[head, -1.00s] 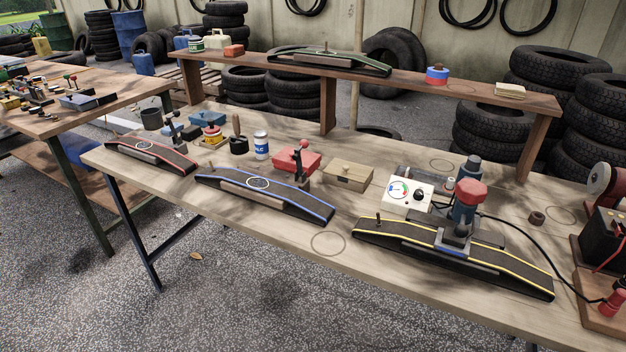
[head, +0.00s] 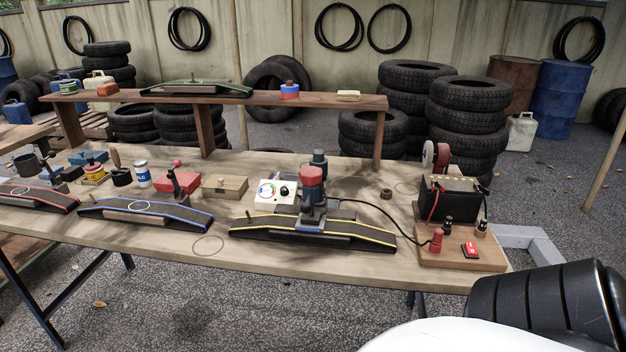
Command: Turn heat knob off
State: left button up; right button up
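A white box with a coloured dial and a black knob (head: 284,191) stands on the wooden table, behind the yellow-edged black ramp (head: 260,228). It is the only knob I can make out, and its setting is too small to read. A red-topped device (head: 312,186) stands on that ramp, just right of the box. No gripper shows in the head view. A dark arm link and white body part of mine show at the lower right, apart from the table.
A battery (head: 452,198) and a red switch (head: 470,250) sit on a wooden board at the table's right end. A black cable runs from there to the red-topped device. A raised shelf (head: 225,99) spans the back. The floor in front is clear.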

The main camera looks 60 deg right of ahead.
aim_at(284, 190)
jog(key=u, duration=0.05)
jog(key=k, duration=0.3)
jog(key=z, duration=1.05)
